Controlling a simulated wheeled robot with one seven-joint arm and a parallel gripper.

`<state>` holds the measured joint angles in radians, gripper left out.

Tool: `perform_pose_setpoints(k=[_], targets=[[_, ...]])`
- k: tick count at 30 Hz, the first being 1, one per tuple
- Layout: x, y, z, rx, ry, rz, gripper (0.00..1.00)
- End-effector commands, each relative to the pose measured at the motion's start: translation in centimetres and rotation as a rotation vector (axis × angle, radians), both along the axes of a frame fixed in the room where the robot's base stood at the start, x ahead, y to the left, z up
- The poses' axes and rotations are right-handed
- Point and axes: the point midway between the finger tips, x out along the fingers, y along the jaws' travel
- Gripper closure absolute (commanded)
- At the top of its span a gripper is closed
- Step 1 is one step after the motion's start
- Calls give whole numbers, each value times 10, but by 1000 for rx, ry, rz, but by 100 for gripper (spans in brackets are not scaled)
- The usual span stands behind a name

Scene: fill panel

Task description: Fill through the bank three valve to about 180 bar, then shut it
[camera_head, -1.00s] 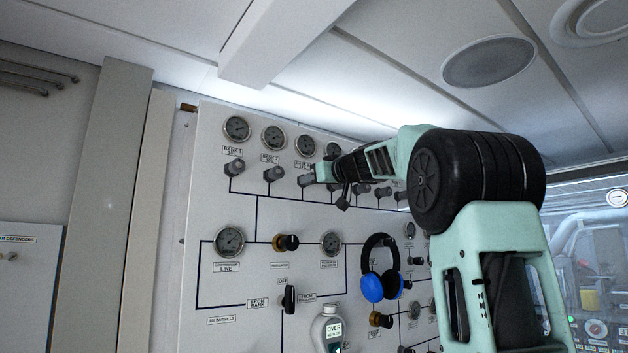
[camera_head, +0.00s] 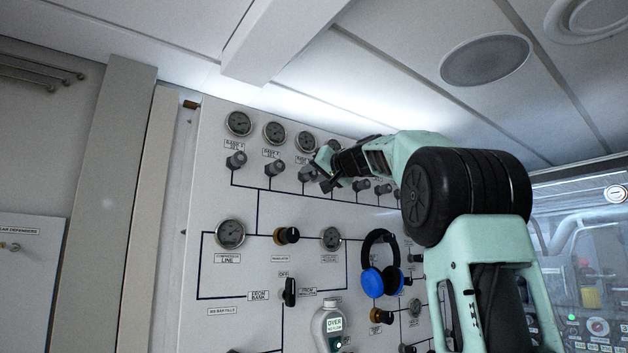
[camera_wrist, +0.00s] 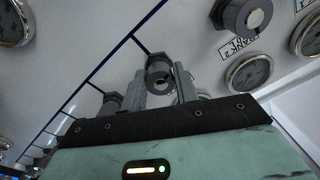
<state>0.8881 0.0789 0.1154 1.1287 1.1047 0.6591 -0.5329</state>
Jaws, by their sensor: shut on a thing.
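My gripper (camera_head: 322,168) is at the upper row of valve knobs on the white fill panel (camera_head: 215,190). In the wrist view its two grey fingers (camera_wrist: 161,85) stand either side of a dark valve knob, the bank three valve (camera_wrist: 158,66), and are shut on it. The BANK 2 label and the bank two valve (camera_wrist: 240,15) show at upper right there. In the head view the third gauge (camera_head: 306,142) is above the gripper; its reading is too small to tell. The third knob (camera_head: 307,174) is partly hidden by my gripper.
Neighbouring knobs (camera_head: 273,168) sit close on both sides.

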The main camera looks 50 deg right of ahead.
Motion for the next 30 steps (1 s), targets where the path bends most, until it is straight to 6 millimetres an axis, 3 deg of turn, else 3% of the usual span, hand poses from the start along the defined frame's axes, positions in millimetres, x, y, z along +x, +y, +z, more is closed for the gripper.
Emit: perform_pose_setpoints(k=[30], targets=[[1, 2, 4, 941, -227, 0, 93]])
